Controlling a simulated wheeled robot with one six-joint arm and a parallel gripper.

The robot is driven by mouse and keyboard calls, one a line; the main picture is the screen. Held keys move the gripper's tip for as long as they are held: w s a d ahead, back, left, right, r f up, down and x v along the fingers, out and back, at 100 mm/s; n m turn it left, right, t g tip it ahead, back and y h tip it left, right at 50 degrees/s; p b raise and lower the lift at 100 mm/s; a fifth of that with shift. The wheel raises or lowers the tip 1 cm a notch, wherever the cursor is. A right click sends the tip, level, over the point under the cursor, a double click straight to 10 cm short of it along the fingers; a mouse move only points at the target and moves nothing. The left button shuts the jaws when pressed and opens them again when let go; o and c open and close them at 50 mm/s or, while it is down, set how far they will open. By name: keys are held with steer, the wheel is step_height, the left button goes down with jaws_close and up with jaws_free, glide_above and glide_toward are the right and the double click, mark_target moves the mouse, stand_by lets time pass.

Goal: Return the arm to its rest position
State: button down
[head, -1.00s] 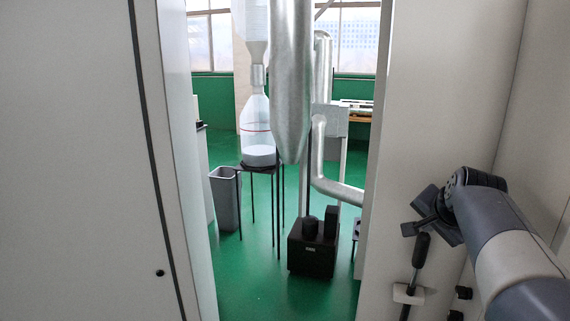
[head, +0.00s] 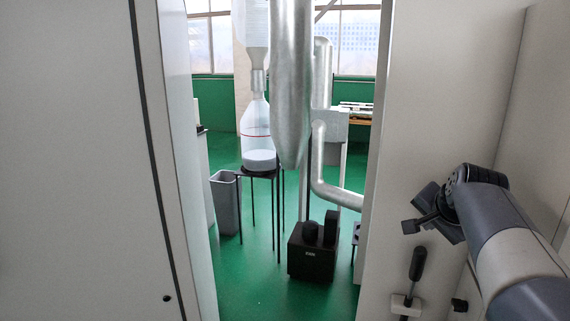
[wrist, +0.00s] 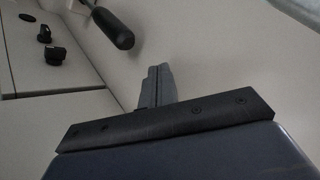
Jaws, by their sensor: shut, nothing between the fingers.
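My gripper (head: 420,222) is at the right of the head view, at the end of my grey and white arm, in front of a pale panel. In the wrist view its fingers (wrist: 157,84) are together, with nothing between them. A black lever handle (head: 417,264) on a pale mount stands below the gripper in the head view. The handle also shows at the top of the wrist view (wrist: 114,24). The gripper is apart from it. No foil tray is in view.
Pale panels (head: 70,160) stand close on the left and right (head: 450,80). Between them is a gap onto green floor (head: 255,290). Beyond are a black box (head: 311,258), a grey bin (head: 225,203), a black stand (head: 258,173) and metal ducts (head: 291,80). Black knobs (wrist: 55,55) are near the handle.

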mark_target(422, 252)
step_height(422, 252, down, 5)
steer(key=b, duration=0.4)
steer(key=shift+f, duration=0.1)
step_height(422, 252, up, 10)
steer(key=p, duration=0.8)
steer(key=shift+a, duration=0.1)
